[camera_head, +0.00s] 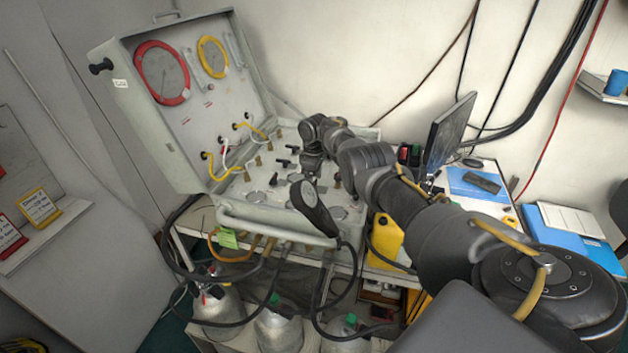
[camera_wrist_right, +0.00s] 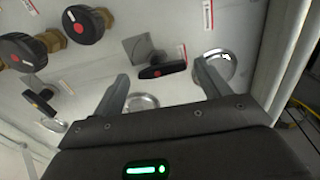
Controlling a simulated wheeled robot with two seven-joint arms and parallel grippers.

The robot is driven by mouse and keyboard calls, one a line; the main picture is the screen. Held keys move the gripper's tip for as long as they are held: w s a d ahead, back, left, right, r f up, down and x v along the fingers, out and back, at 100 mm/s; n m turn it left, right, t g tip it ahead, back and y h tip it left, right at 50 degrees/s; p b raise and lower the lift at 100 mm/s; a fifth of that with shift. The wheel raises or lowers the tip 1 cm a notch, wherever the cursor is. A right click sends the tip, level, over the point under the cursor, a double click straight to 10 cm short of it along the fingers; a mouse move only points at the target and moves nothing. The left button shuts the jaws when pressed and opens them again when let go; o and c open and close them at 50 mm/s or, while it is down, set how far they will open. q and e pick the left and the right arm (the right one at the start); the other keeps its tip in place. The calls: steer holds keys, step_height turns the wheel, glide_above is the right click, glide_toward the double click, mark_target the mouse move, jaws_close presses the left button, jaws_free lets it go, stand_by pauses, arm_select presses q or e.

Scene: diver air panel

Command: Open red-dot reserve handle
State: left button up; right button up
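The red-dot handle (camera_wrist_right: 162,70) is a short black lever on a grey square plate, seen in the right wrist view, lying slightly tilted across the picture. My right gripper (camera_wrist_right: 161,73) is open, with one finger on either side of the handle. The fingers appear apart from it, and I cannot tell how deep they reach. In the head view my right gripper (camera_head: 312,172) points down over the panel (camera_head: 262,196) in the open case, and it hides the handle there. My left gripper is not in view.
Black round knobs with red dots (camera_wrist_right: 85,25) (camera_wrist_right: 22,52) and a yellow-dot lever (camera_wrist_right: 40,103) sit left of the handle. The case lid (camera_head: 195,90) stands open behind. A black handset (camera_head: 313,207) hangs at the case's front rim. A monitor (camera_head: 448,130) stands at right.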

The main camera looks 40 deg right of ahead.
step_height(320, 180, up, 11)
steer(key=shift+f+b, duration=0.15)
steer(key=shift+b, duration=0.2)
stand_by(0.4)
stand_by(0.4)
